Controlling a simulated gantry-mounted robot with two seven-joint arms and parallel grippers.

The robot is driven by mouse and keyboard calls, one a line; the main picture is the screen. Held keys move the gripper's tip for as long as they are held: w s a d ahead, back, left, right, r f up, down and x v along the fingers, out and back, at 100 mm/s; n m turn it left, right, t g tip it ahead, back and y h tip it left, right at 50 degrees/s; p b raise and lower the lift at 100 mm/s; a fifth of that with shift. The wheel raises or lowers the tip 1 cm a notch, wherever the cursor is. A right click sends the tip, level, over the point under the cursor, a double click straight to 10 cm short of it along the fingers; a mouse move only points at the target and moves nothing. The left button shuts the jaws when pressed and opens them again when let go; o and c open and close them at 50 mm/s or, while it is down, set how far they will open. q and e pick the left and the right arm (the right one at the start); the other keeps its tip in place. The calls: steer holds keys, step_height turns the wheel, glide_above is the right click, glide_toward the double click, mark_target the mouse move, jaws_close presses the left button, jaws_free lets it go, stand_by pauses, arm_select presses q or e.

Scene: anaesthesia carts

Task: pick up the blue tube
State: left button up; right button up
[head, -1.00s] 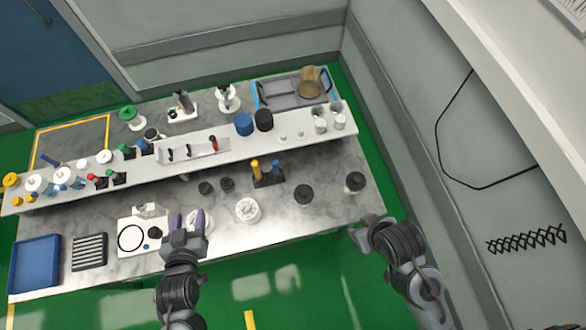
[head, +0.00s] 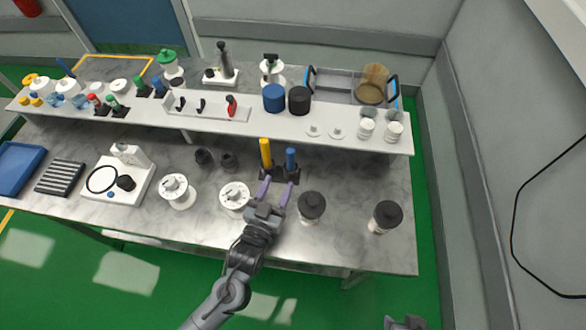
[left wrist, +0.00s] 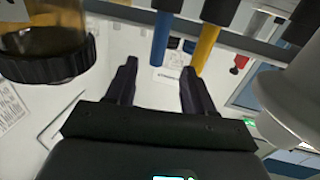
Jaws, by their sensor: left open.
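The blue tube (head: 291,158) stands upright in a dark holder (head: 279,175) on the lower bench, just right of a yellow tube (head: 265,150). In the left wrist view the blue tube (left wrist: 162,38) shows beyond the fingertips, between them in the picture, with the yellow tube (left wrist: 207,45) to its right. My left gripper (head: 276,186) is open and empty, in front of the holder. Its two fingers also show in the left wrist view (left wrist: 158,70). My right gripper (head: 405,322) is only partly in view at the bottom edge; its jaws cannot be made out.
A white jar (head: 234,197) stands left of my left gripper and a dark-capped jar (head: 311,207) stands right of it, both close. Another dark-capped jar (head: 385,216) is farther right. A raised white shelf (head: 350,138) with several items runs behind the tubes.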

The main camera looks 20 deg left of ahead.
mark_target(289, 160)
arm_select(q)
steer(key=w, duration=0.4)
steer(key=shift+w, duration=1.25)
steer(key=shift+w+b, duration=0.3)
steer(key=shift+w, duration=1.75)
jaws_close()
steer(key=shift+r, duration=0.1)
